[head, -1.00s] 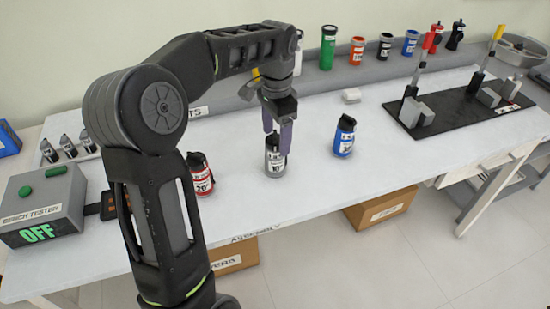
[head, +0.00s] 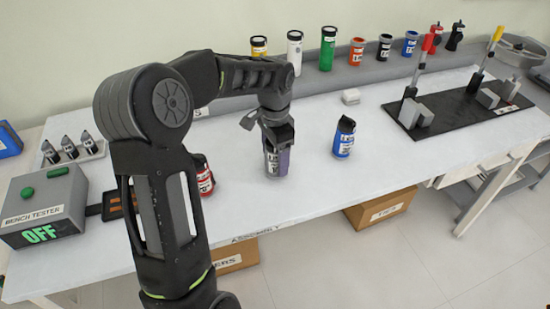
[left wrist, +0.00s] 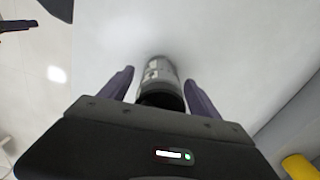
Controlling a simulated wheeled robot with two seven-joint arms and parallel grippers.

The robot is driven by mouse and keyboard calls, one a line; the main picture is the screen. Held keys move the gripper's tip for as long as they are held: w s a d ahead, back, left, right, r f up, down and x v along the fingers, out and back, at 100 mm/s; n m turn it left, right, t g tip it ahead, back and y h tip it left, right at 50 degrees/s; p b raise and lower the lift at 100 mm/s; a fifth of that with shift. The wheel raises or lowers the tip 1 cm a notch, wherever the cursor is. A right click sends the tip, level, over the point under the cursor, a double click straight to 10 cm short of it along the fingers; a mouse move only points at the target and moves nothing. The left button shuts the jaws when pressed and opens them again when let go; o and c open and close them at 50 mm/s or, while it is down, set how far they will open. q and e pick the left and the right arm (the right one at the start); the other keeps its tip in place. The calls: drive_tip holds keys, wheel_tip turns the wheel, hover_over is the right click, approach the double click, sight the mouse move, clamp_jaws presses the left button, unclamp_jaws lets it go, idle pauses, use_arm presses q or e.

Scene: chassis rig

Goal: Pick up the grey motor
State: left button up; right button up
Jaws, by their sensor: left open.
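The grey motor (head: 271,160) stands upright on the white table, with a dark top and a white label. It also shows in the left wrist view (left wrist: 158,76), between the fingers. My left gripper (head: 277,162) is lowered over the motor from above, its purple fingers on either side of it. In the left wrist view the fingers (left wrist: 158,85) are apart, with a gap visible on both sides of the motor. The gripper hides part of the motor in the head view. My right gripper is not in view.
A red motor (head: 203,178) stands left of the grey one, partly behind my arm. A blue motor (head: 343,138) stands to the right. The bench tester (head: 42,205) is at the left, a black fixture board (head: 455,112) at the right. Several coloured canisters line the back.

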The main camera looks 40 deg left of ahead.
use_arm(q)
drive_tip(key=shift+c, duration=0.4)
clamp_jaws()
idle(0.8)
drive_tip(key=shift+r, duration=0.1)
